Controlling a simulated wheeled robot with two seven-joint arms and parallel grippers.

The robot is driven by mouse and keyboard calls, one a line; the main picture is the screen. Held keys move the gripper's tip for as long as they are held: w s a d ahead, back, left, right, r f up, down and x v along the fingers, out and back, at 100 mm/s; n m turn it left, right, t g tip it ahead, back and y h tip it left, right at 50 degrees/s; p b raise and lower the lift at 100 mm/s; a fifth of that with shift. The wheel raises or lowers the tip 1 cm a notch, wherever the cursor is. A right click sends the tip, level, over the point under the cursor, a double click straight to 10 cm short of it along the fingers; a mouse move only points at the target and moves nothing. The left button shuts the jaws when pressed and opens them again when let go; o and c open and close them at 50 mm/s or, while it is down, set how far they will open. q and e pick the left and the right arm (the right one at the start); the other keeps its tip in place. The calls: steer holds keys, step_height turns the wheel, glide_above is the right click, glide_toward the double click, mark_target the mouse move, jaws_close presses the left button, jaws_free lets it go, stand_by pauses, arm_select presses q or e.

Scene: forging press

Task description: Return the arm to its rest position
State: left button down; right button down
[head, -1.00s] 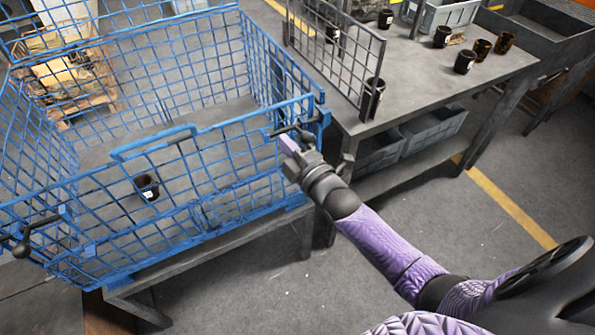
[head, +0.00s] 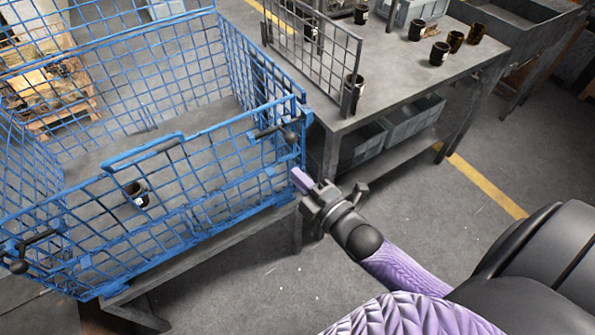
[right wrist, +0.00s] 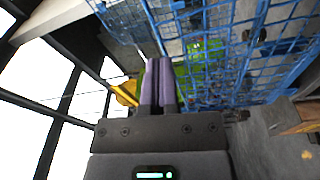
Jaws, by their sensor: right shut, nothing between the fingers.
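My right gripper (head: 302,181) is shut and empty. Its purple fingers are just off the right front corner of a blue wire cage (head: 160,142), apart from it as far as the head view shows. In the right wrist view the shut fingers (right wrist: 160,72) show side by side with nothing held, and the cage's blue mesh (right wrist: 222,50) is beyond them and to the right. My left gripper is not in view.
A black cup (head: 136,195) stands inside the cage. A grey table (head: 400,75) with several dark cups and a wire rack (head: 318,50) is at the back right. Grey bins (head: 412,122) sit below it. The floor between table and arm is clear.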

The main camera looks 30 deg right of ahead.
steer(key=s+f+m+g+h, duration=0.1)
steer(key=s+f+m+g, duration=0.25)
steer(key=f, duration=0.55)
steer(key=s+f+m+g+h, duration=0.1)
steer(key=s+f+m+g, duration=0.25)
steer(key=f, duration=0.45)
steer(key=s+a+f+m+g, duration=0.1)
steer(key=s+f+m+g, duration=0.3)
steer(key=s, duration=0.9)
steer(key=s+a+f+m+g+h, duration=0.1)
steer(key=s+f+m+g, duration=0.3)
steer(key=s+f+g, duration=0.3)
steer(key=s+f, duration=0.3)
steer(key=s, duration=0.4)
steer(key=shift+f, duration=0.35)
steer(key=shift+s+a, duration=0.1)
